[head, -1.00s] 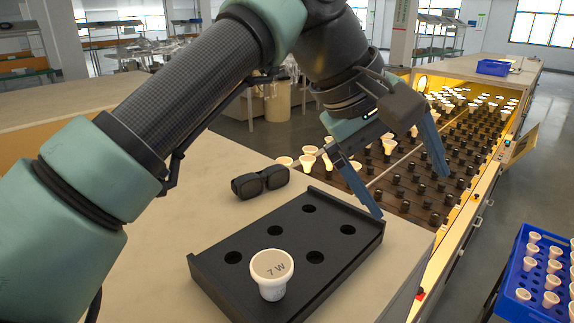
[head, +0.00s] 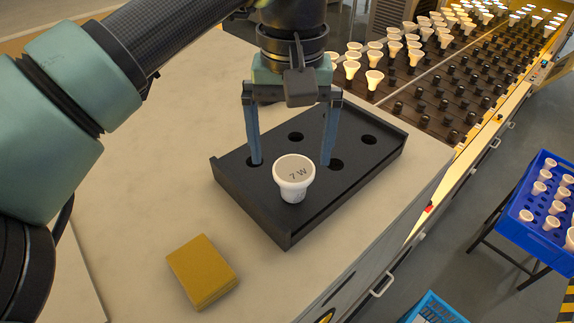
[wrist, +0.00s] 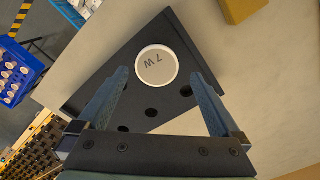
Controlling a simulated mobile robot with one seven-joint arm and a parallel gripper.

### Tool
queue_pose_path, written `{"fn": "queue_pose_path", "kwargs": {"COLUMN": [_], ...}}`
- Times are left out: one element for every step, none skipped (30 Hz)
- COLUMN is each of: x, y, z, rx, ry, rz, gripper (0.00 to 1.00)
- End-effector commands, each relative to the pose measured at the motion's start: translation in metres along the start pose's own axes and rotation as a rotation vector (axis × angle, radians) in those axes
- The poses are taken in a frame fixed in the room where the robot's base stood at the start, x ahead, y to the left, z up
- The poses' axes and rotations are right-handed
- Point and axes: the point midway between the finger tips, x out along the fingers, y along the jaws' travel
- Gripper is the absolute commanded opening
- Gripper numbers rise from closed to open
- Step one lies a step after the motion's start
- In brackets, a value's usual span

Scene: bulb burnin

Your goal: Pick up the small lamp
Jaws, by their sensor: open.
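The small lamp (head: 294,177) is white, marked "7 W" on its round top, and stands upright in the black tray (head: 262,207) near its front side. It also shows in the wrist view (wrist: 156,67), just beyond and between the fingertips. My gripper (head: 290,163) is open, its two blue fingers pointing down over the tray behind the lamp, one to each side of it. In the wrist view my gripper (wrist: 162,72) has empty space between its fingers. The lamp's lower end is hidden in the tray.
A yellow-brown block (head: 203,271) lies on the pale worktop (head: 150,195) front left. The conveyor (head: 437,105) with rows of lamps and black sockets runs at the back right. A blue crate of lamps (head: 535,207) stands right. The worktop left of the tray is clear.

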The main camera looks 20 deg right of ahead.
Motion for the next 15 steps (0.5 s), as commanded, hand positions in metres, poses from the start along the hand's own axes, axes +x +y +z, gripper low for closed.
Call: {"fn": "queue_pose_path", "kwargs": {"x": [0.004, 0.009, 0.014, 0.018, 0.022, 0.029, 0.033, 0.036, 0.04, 0.041, 0.043, 0.044, 0.044, 0.044, 0.044], "y": [0.001, 0.002, 0.004, 0.004, 0.005, 0.005, 0.005, 0.005, 0.005, 0.005, 0.005, 0.005, 0.005, 0.005, 0.005], "z": [0.003, 0.005, 0.007, 0.008, 0.01, 0.009, 0.009, 0.009, 0.009, 0.008, 0.008, 0.008, 0.008, 0.008, 0.008], "rx": [0.001, 0.002, 0.002, 0.002, 0.001, 0.0, -0.001, -0.001, -0.001, 0.0, 0.0, 0.0, 0.0, 0.0, 0.0], "ry": [-0.004, -0.004, -0.005, -0.004, -0.003, -0.004, -0.003, -0.003, -0.002, -0.001, 0.0, 0.0, 0.0, 0.0, 0.001], "rz": [0.001, 0.002, 0.002, 0.003, 0.003, 0.003, 0.002, 0.002, 0.003, 0.002, 0.002, 0.001, 0.001, 0.0, 0.0], "gripper": [1.0, 1.0, 1.0, 1.0, 1.0, 1.0, 1.0, 1.0, 1.0, 1.0, 1.0, 1.0, 1.0, 1.0, 1.0]}}
